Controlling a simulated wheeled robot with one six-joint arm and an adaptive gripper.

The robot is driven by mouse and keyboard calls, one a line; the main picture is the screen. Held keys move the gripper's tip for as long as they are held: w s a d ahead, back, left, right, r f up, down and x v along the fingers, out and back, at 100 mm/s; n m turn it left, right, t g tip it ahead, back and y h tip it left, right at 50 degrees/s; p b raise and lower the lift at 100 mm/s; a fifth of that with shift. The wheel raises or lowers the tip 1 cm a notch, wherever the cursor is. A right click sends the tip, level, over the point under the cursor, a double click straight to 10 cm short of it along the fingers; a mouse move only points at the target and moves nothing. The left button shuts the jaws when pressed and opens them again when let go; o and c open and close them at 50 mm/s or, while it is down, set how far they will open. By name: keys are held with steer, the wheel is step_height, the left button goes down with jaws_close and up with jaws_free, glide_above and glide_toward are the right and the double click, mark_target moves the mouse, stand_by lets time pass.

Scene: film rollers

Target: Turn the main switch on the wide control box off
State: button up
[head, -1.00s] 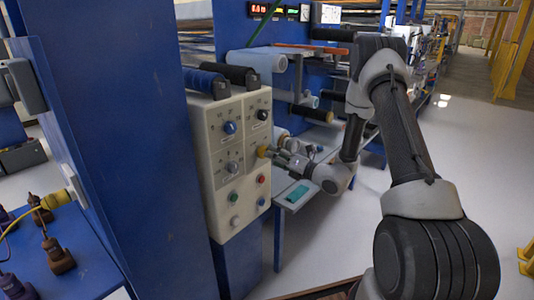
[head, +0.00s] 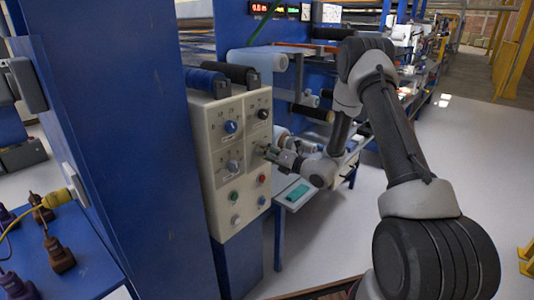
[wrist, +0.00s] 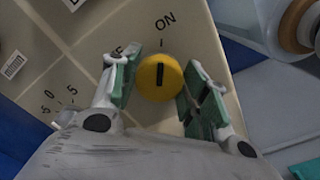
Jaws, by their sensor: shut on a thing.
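The wide control box (head: 207,150) is a cream panel with several knobs and buttons, fixed beside a blue post. Its main switch is a round yellow knob (wrist: 160,77) with a black pointer line. In the wrist view the line points up to the mark under ON. The other label is mostly hidden behind my left finger. My gripper (wrist: 160,85) has its green-padded fingers on either side of the knob and is shut on it. In the head view my gripper (head: 272,153) is at the panel's right edge and hides the knob.
A low table with a teal item (head: 299,193) stands to the right.

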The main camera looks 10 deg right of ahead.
steer(key=shift+n, duration=0.3)
steer(key=shift+s+a+n, duration=0.1)
steer(key=shift+n, duration=3.2)
steer(key=shift+s+a+n, duration=0.1)
steer(key=shift+n, duration=3.2)
steer(key=o, duration=1)
steer(key=shift+d, duration=0.1)
steer(key=v, duration=1.2)
